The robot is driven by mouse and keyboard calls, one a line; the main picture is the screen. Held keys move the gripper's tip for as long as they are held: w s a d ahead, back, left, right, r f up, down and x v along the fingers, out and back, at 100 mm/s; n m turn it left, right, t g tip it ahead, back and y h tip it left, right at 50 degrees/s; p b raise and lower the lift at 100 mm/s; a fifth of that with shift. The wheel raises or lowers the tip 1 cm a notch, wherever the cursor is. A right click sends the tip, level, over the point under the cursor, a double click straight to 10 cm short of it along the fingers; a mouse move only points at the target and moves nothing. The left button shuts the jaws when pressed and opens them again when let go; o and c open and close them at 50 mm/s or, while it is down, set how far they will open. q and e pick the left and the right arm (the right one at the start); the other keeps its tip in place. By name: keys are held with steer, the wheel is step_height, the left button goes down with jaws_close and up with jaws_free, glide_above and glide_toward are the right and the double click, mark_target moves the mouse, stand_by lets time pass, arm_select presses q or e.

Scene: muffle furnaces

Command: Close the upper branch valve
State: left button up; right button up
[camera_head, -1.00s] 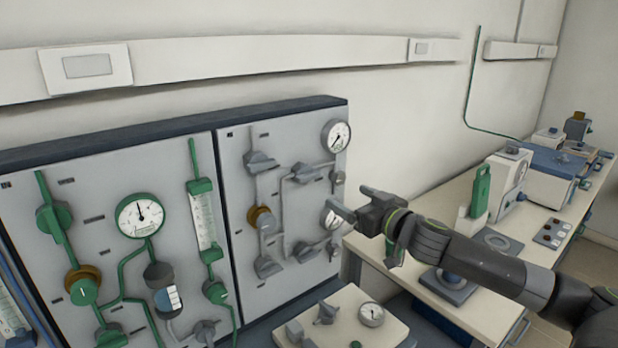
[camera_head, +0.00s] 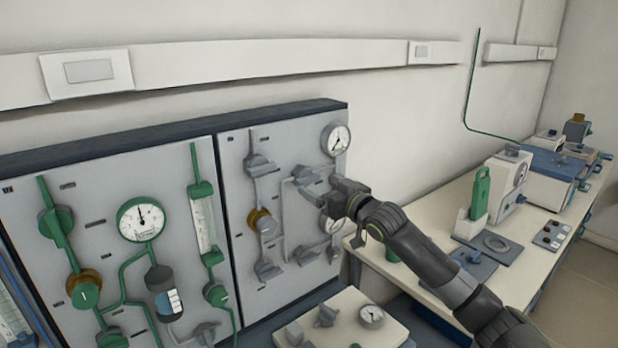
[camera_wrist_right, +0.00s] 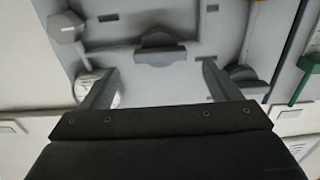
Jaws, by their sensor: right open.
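The upper branch valve (camera_head: 305,174) is a grey knob with a raised bar handle on the right-hand panel (camera_head: 245,290), right of the main pipe. In the right wrist view, turned upside down, its grey handle (camera_wrist_right: 160,48) lies between the finger directions, ahead of the tips. My right gripper (camera_head: 322,193) is open and empty, close to this valve at its lower right. Its two fingers also show in the wrist view (camera_wrist_right: 160,82), spread apart. I see no clear contact with the handle. The lower branch valve (camera_head: 306,254) is below. My left gripper is not in view.
A round gauge (camera_head: 336,139) is just above and right of the gripper; a second gauge (camera_head: 329,223) is partly hidden by it. Another grey valve (camera_head: 259,164) is to the left. A bench (camera_head: 519,262) with instruments stands right. Open air lies before the panel.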

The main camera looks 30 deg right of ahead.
mark_target(311, 180)
steer(key=shift+w+a+p, duration=0.15)
steer(key=shift+w+p, duration=0.05)
steer(key=shift+w, duration=1.35)
steer(key=shift+w+a+p, duration=0.1)
steer(key=shift+w+p, duration=0.1)
steer(key=shift+w, duration=1.3)
steer(key=c, duration=1)
steer(key=shift+f, duration=0.1)
